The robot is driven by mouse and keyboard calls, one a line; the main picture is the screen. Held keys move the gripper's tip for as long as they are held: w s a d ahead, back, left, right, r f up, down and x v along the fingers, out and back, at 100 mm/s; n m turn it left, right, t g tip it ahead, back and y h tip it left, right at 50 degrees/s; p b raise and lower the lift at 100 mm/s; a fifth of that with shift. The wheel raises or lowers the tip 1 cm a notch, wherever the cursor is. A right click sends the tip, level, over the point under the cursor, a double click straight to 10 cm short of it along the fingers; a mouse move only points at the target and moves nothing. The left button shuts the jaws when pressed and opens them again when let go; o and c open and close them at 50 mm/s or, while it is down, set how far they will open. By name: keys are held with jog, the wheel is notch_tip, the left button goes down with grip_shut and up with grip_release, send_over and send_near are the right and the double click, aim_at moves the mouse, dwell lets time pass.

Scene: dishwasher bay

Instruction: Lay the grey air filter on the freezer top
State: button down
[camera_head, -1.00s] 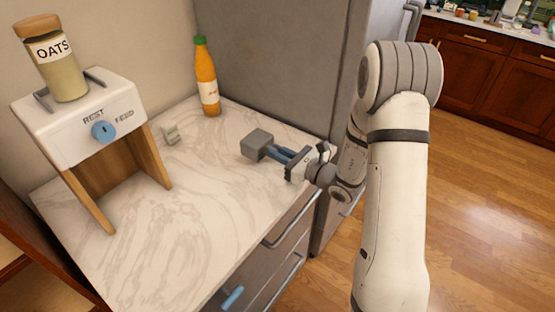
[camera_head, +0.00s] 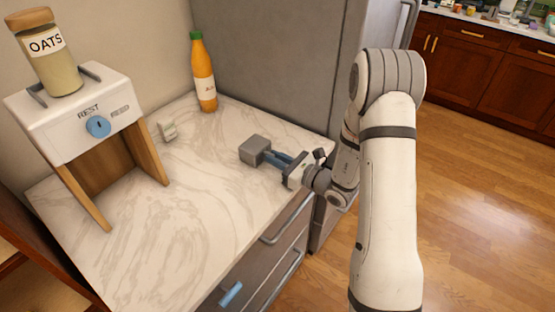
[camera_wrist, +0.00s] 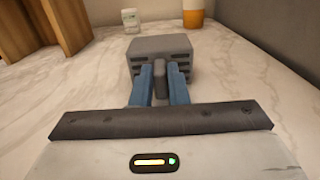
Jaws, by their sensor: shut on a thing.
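The grey air filter (camera_head: 253,150) is a small block with slotted sides and a short grey tab. My gripper (camera_head: 280,157) is shut on it, its blue fingers on either side of the tab. In the wrist view the filter (camera_wrist: 160,50) sits straight ahead, with the blue fingers (camera_wrist: 160,82) closed around the tab. The filter is over the marble-patterned top (camera_head: 190,205) of the drawer unit, near its right side. I cannot tell whether it touches the surface.
A dispenser (camera_head: 75,115) with an oats jar (camera_head: 50,55) stands at the left. A tall grey cabinet (camera_head: 270,50) rises behind. The front of the top is clear.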

jog(key=shift+f, duration=0.1)
jog(key=c, duration=1.4)
grip_release()
jog(key=shift+s+f, duration=0.1)
jog(key=shift+f, duration=0.05)
